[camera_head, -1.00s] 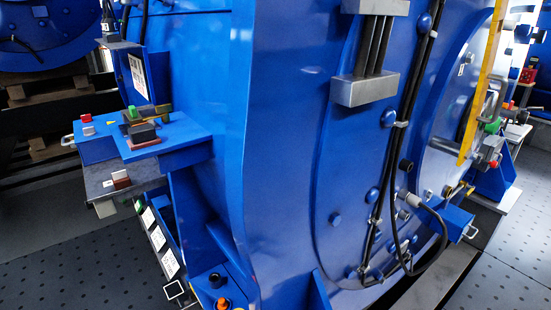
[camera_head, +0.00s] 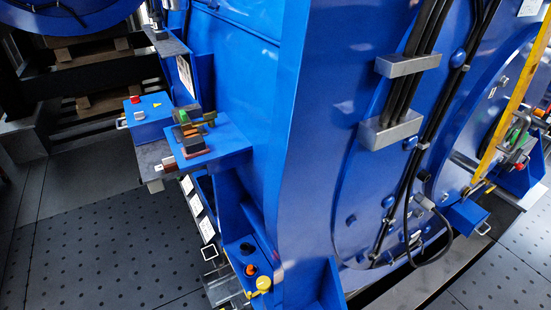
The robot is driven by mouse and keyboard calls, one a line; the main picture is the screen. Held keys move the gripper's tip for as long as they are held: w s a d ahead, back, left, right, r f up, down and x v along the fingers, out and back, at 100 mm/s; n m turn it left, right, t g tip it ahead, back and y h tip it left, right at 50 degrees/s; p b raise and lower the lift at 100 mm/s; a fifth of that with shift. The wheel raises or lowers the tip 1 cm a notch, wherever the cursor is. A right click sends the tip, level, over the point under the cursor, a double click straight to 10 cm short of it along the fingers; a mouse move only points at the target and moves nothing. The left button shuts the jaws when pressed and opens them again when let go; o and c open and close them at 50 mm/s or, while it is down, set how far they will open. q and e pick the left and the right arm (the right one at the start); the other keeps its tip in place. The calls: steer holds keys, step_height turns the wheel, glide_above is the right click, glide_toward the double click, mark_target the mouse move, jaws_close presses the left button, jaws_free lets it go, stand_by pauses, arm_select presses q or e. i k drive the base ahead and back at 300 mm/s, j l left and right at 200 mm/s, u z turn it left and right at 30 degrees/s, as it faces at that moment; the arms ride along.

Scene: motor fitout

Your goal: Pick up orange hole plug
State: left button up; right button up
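The orange hole plug (camera_head: 251,270) is small and stands on a low blue ledge (camera_head: 236,246) at the foot of the big blue motor housing, low and left of centre in the head view. A black round piece (camera_head: 247,248) is just behind it on the same ledge. A yellow knobbed piece (camera_head: 263,284) is just in front of it. No gripper can be made out in the view, and nothing is seen touching the orange plug.
The blue motor housing (camera_head: 340,110) fills the middle and right. A blue shelf (camera_head: 226,141) with small blocks juts out above the ledge. A grey metallic piece (camera_head: 224,288) sits left of the orange plug. Dark dotted floor (camera_head: 90,245) at the left is clear.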

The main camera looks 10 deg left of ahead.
mark_target(250, 270)
steer(key=j+z, duration=0.15)
steer(key=z, duration=0.25)
steer(key=j+z, duration=0.15)
steer(key=z, duration=0.25)
steer(key=j+z, duration=0.15)
steer(key=z, duration=0.25)
steer(key=k+j+z, duration=0.1)
steer(key=z, duration=0.3)
steer(key=k+j, duration=0.15)
steer(key=j, duration=0.2)
steer(key=k+j, duration=0.2)
steer(key=j, duration=0.15)
steer(key=k+j, duration=0.15)
steer(key=j, duration=0.15)
